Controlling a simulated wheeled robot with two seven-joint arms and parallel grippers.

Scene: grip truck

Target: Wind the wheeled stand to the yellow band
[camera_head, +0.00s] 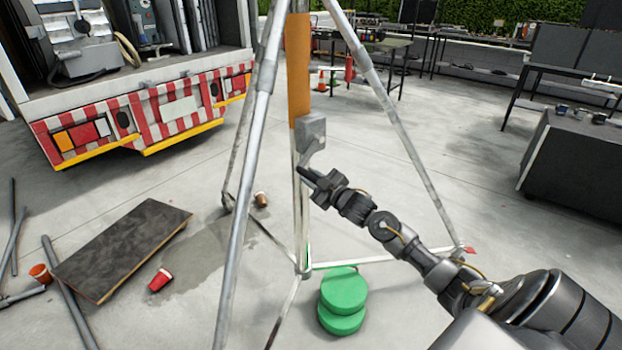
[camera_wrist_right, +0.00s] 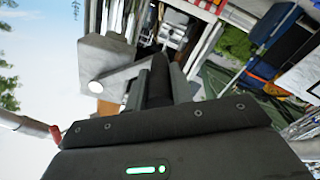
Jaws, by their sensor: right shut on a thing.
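The wheeled stand (camera_head: 262,90) is a tall silver tripod with splayed legs and a central column, upright on the concrete. An orange-yellow band (camera_head: 297,65) covers the upper part of its column; its top runs behind the upper legs. Below the band is a grey winch box (camera_head: 311,130), also large in the right wrist view (camera_wrist_right: 106,58). A crank arm (camera_wrist_right: 133,76) runs from the box to a dark handle (camera_wrist_right: 160,78). My right gripper (camera_head: 310,176) is shut on that handle, just below the box. My left gripper is not in view.
Green discs (camera_head: 342,300) lie by the stand's base. A dark board (camera_head: 125,245), red cups (camera_head: 160,279) and metal poles (camera_head: 68,292) lie at left. A red-striped truck (camera_head: 150,115) stands behind left. A dark cabinet (camera_head: 575,165) stands at right.

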